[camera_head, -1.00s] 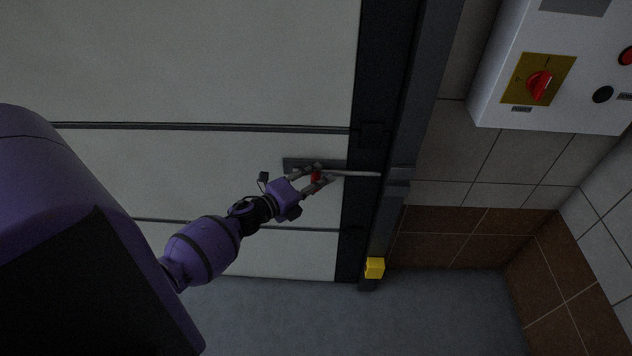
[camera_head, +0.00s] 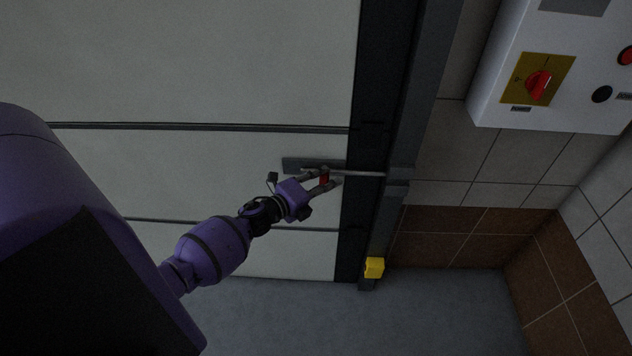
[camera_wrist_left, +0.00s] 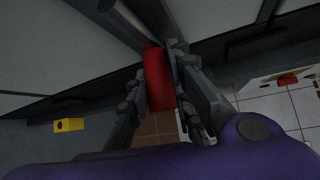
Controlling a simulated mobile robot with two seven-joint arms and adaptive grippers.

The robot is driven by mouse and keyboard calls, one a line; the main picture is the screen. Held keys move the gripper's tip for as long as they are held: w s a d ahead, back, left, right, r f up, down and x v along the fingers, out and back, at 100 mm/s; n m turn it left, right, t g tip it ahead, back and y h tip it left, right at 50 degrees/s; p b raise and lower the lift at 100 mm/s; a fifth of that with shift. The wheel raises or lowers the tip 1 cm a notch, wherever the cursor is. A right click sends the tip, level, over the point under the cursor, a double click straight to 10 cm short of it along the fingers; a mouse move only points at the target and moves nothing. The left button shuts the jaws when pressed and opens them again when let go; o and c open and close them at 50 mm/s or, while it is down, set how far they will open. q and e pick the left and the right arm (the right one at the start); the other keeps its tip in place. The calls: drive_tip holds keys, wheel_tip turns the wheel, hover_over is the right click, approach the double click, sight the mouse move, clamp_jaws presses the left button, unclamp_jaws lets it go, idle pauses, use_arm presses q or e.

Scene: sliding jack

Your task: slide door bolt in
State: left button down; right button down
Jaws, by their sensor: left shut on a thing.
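The door bolt is a thin grey metal rod (camera_head: 360,174) lying across the dark right edge of the pale door (camera_head: 220,180). Its right end reaches the dark door frame (camera_head: 398,180). A dark mounting plate (camera_head: 297,164) sits on the door at the bolt's left. My left gripper (camera_head: 326,181) is shut on the bolt's red handle (camera_head: 324,177). In the left wrist view the red handle (camera_wrist_left: 159,80) stands between both fingers, with the rod (camera_wrist_left: 125,22) running off to the upper left. My right gripper is not in view.
A white control box (camera_head: 560,100) with a red rotary switch (camera_head: 538,86) hangs on the tiled wall at the upper right. A yellow block (camera_head: 374,267) sits low on the door frame. The grey floor (camera_head: 440,310) below is clear.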

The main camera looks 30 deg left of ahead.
use_arm(q)
drive_tip(key=d, duration=0.1)
drive_tip(key=w+d, duration=0.1)
drive_tip(key=shift+w+d, duration=0.2)
drive_tip(key=shift+d, duration=0.1)
drive_tip(key=c, duration=1.5)
unclamp_jaws()
drive_tip(key=shift+w, duration=0.1)
drive_tip(key=shift+c, duration=0.2)
drive_tip(key=v, duration=1.2)
